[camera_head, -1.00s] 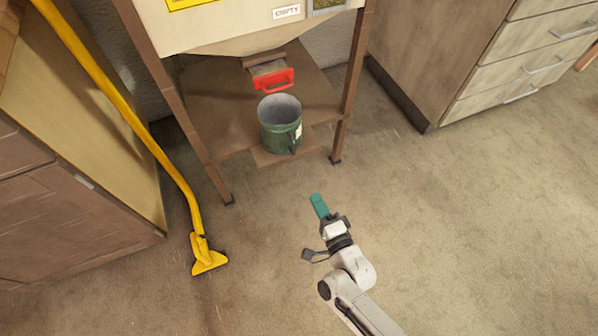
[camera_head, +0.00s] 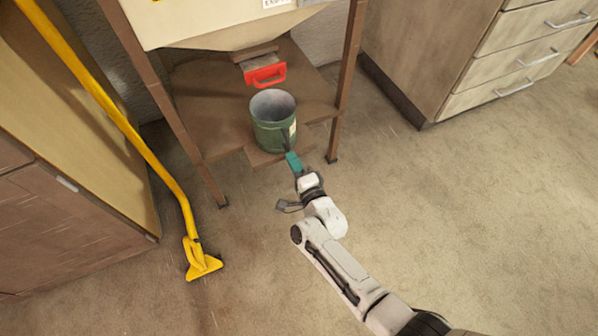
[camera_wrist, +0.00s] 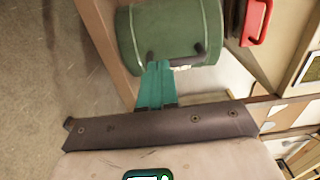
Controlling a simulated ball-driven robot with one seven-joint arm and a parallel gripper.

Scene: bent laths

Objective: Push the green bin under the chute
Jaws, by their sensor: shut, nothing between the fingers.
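The green bin (camera_head: 273,128) stands upright and open-topped on the low brown shelf of the stand, near its front edge. In the wrist view the bin (camera_wrist: 172,35) lies sideways in the picture, with its dark handle toward me. The chute (camera_head: 263,68), with a red handle, hangs under the hopper just behind and above the bin. The red handle also shows in the wrist view (camera_wrist: 256,22). My gripper (camera_head: 292,158) has teal fingers, shut and empty, at the bin's front by its handle. I cannot tell whether the fingertips touch it.
The stand's legs (camera_head: 333,120) rise on both sides of the bin. A yellow pole with a flat foot (camera_head: 201,262) leans at the left beside a wooden cabinet (camera_head: 70,230). A drawer unit (camera_head: 480,70) stands at the right. The floor in front is clear.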

